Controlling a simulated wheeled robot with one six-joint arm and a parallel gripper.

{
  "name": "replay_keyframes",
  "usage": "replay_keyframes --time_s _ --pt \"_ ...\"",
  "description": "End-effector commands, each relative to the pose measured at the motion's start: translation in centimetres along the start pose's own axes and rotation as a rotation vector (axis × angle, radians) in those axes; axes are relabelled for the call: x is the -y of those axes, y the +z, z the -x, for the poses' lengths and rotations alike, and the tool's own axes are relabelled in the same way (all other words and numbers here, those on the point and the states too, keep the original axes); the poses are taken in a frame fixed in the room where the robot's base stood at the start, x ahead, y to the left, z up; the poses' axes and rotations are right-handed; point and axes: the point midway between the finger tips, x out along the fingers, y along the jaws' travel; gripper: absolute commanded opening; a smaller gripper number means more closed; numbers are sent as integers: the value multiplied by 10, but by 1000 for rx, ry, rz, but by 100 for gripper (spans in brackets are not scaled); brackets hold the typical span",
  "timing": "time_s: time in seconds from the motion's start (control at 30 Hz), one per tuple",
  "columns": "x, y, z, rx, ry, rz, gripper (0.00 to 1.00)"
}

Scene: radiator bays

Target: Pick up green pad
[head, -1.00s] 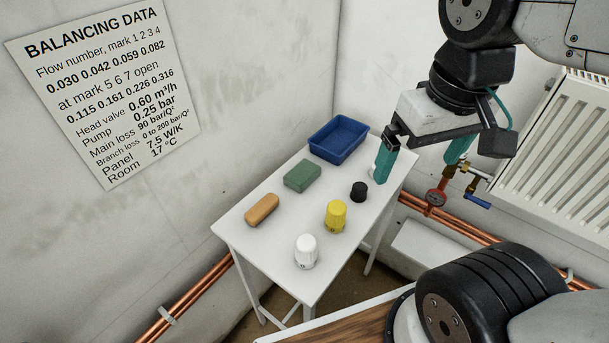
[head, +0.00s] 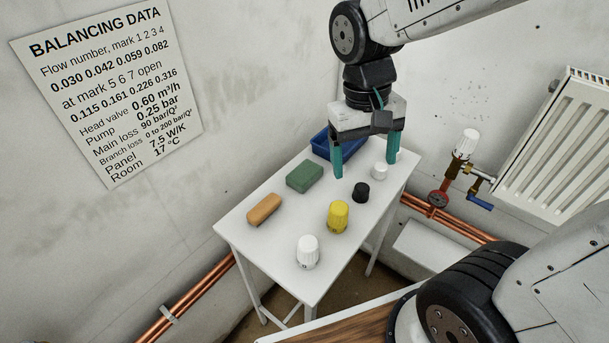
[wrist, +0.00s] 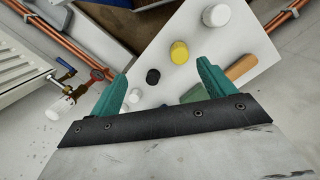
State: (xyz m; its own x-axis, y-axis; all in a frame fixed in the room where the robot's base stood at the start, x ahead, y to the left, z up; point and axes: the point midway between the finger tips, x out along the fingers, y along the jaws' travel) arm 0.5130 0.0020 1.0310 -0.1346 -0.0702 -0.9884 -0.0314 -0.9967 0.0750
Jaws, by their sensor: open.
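The green pad (head: 304,176) lies flat on the white table (head: 262,232), between the tan block and the blue tray. In the wrist view the green pad (wrist: 193,93) is partly hidden behind one finger. My gripper (head: 364,165) is open and empty, with teal fingers pointing down. It is above the far end of the table, to the right of the pad and in front of the blue tray, apart from the pad. In the wrist view my gripper (wrist: 161,88) also shows spread fingers.
On the table stand a tan block (head: 264,210), a yellow cap (head: 338,216), a white cap (head: 307,252), a black knob (head: 361,192) and a small white cap (head: 379,171). A blue tray (head: 322,147) is partly hidden by my gripper. A radiator (head: 555,150) and valve (head: 464,145) are at right.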

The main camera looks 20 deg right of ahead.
Motion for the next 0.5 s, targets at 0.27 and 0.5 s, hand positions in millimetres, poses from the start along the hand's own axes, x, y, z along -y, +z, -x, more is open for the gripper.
replay_keyframes --time_s 0.27,0.5 --pt "41 -89 -58 -6 57 -288 82" --pt "72 -157 -96 -111 22 -650 82"
